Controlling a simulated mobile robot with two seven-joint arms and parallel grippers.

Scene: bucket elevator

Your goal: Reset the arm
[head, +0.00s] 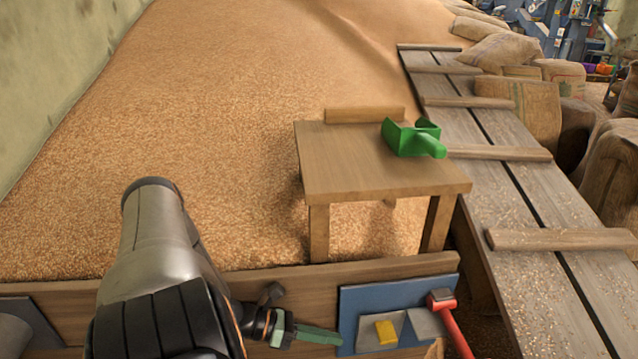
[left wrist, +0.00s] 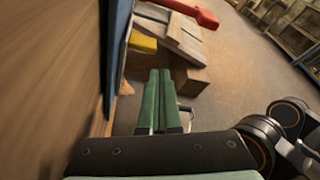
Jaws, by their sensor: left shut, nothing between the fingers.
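My left arm comes in at the lower left of the head view. My left gripper (head: 318,334) has green fingers, points right and lies just left of the blue panel (head: 395,298) on the front board. In the left wrist view the two green fingers of my left gripper (left wrist: 158,100) are side by side, shut, with nothing between them. Past the fingertips are a yellow block (left wrist: 143,43) and a red handle (left wrist: 190,12). My right gripper is not in view.
A wooden table (head: 345,178) with a green scoop (head: 412,138) stands in the grain (head: 220,130). The front board (head: 290,278) runs close to my arm. A plank ramp (head: 530,220) and several sacks (head: 520,105) are at the right.

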